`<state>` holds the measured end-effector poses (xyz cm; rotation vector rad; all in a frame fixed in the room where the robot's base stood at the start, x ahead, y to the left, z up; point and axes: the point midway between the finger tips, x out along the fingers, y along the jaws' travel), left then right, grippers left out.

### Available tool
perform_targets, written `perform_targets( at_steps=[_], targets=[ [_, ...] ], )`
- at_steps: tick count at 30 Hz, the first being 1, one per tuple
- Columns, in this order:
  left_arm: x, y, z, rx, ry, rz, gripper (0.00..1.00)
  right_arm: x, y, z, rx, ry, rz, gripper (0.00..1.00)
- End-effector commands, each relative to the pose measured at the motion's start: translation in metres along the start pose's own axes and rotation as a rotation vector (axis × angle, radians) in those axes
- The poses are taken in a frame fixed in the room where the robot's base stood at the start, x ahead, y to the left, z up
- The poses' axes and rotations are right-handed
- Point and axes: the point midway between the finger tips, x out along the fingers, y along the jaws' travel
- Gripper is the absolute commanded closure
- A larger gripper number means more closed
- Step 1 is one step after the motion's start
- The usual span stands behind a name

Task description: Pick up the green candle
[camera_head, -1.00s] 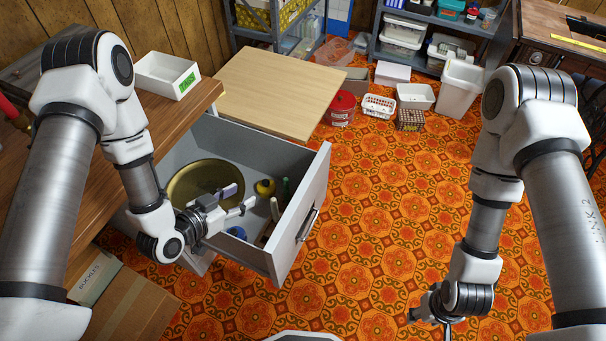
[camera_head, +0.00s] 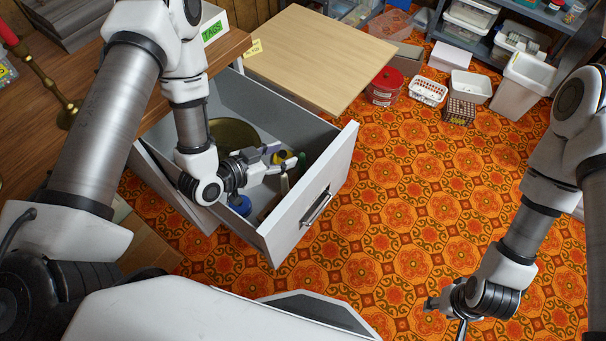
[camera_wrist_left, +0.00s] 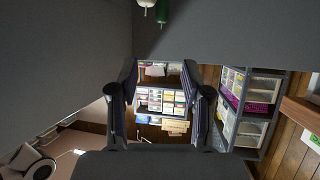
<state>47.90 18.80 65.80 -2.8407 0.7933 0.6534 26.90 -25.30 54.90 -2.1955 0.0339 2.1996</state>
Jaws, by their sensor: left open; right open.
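A slim green object (camera_head: 302,161), which looks like the green candle, stands in the open grey drawer (camera_head: 338,165) near its front panel. In the left wrist view a green tip (camera_wrist_left: 162,12) shows at the top edge, beside a white one. My left gripper (camera_head: 281,158) is over the drawer, open and empty, its fingers pointing toward the green object and a short way left of it. I cannot tell its height against the candle. My right gripper (camera_head: 445,312) is open and empty above the floor, far from the drawer.
The drawer also holds a yellow-and-dark item (camera_head: 290,158), a blue roll (camera_head: 241,205), a pale stick (camera_head: 284,184) and a brass-coloured round pan (camera_head: 236,133). A brass candlestick (camera_head: 66,115) with a red candle stands on the wooden bench at left.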

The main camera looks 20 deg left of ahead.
Motion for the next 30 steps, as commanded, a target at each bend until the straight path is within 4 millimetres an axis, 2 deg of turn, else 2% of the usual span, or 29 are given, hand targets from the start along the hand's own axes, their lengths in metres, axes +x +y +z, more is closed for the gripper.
perform_targets(
  at_steps=[1, 6, 11, 23, 30],
  targets=[
    [0.008, 0.0, 0.017, 0.0, 0.0, 0.0, 0.52, 0.019, 0.0, 0.0, 0.0, 0.0, 0.0, 0.55],
    [0.018, 0.0, 0.038, 0.0, 0.0, 0.0, 0.52, 0.042, 0.0, 0.0, 0.0, 0.0, 0.0, 0.55],
    [0.03, 0.0, 0.038, 0.004, -0.001, 0.002, 0.52, 0.043, 0.0, 0.0, 0.0, 0.0, 0.0, 0.55],
    [0.092, -0.001, 0.034, 0.003, 0.001, 0.002, 0.52, 0.051, 0.0, 0.0, 0.0, 0.0, 0.0, 0.55],
    [0.096, -0.001, 0.033, -0.001, 0.0, 0.0, 0.52, 0.05, 0.0, 0.0, 0.0, 0.0, 0.0, 0.55]
  ],
)
